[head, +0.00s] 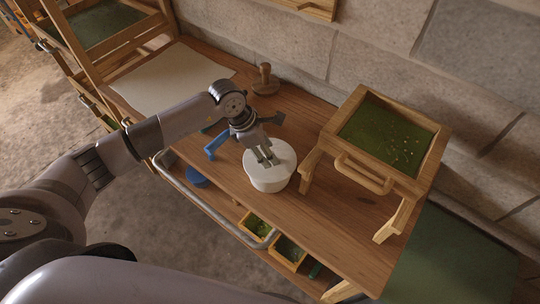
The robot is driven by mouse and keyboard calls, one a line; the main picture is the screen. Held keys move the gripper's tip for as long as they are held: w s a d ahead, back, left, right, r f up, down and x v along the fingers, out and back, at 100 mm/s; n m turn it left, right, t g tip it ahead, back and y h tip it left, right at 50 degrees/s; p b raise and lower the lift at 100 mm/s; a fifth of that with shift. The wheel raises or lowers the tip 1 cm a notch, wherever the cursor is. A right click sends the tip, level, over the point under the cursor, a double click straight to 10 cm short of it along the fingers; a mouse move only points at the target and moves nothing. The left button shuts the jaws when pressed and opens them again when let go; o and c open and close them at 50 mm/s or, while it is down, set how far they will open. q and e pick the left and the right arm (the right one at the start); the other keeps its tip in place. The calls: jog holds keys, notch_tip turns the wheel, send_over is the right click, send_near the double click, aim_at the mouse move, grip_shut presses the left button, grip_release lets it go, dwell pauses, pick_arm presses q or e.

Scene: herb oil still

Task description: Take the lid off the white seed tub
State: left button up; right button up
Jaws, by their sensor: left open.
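The white seed tub (270,186) stands on the wooden bench, right of the picture's centre-left. Its round pale top, which looks like the lid (286,156), is on it. My left gripper (266,158) comes in from the left and points down over the middle of this top. Its fingers are open. They hide the middle of the top, so I cannot tell whether a knob is between them or whether they touch it. My right gripper is not in view.
A wooden-framed tray with green contents (385,138) stands on legs right of the tub. A wooden stamp-like object (265,80) is behind it. A blue item (216,145) is close left. A pale sheet (168,80) lies at the bench's left. A metal rail (205,205) runs along the front.

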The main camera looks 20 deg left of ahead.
pick_arm(q)
jog(key=shift+d+f, duration=0.1)
jog(key=shift+f, duration=0.05)
jog(key=shift+c, duration=0.6)
grip_shut()
